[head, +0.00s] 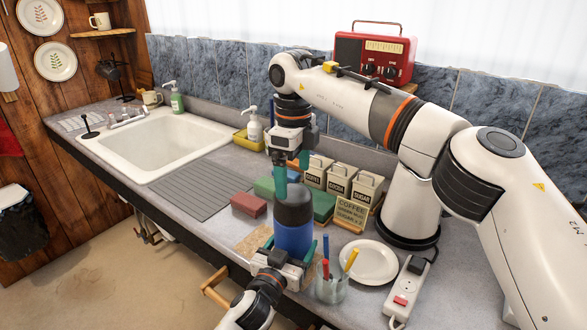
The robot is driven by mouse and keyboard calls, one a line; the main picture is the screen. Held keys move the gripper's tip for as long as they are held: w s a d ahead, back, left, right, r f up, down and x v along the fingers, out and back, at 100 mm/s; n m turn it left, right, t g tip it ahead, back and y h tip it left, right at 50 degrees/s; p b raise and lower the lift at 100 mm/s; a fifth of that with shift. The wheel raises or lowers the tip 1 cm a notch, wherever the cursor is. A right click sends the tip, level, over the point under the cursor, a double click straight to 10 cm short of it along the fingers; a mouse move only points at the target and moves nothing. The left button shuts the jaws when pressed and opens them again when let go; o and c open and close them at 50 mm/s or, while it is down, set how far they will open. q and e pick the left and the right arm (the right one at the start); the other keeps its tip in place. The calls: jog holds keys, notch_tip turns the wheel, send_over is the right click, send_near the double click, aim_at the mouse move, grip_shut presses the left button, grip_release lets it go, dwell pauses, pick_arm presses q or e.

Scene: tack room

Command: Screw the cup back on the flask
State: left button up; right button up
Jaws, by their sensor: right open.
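The flask (293,238) has a blue body and stands upright at the counter's front. A dark grey cup (294,207) sits on its top; I cannot tell how tightly it is seated. My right gripper (291,172) points down just above and behind the cup. Its teal fingers are apart with nothing between them, and one tip shows near the cup's upper left edge. My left gripper (297,248) comes in from below, with a teal finger on either side of the blue body's lower part. I cannot tell whether these fingers press on it.
A glass with pens (331,288), a white plate (368,262) and a power strip (408,290) lie close on the right. Canisters (340,182) and a coffee sign (352,213) stand behind. A red block (248,205) and a sink (160,143) are on the left.

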aim_at(293, 193)
jog(key=shift+r+n, duration=0.2)
jog(key=shift+n, duration=0.9)
jog(key=shift+f, duration=0.1)
jog(key=shift+f, duration=3.95)
jog(key=shift+c, duration=0.2)
jog(key=c, duration=0.9)
jog(key=o, duration=1.1)
notch_tip(293, 193, up, 12)
jog(key=shift+r, duration=0.1)
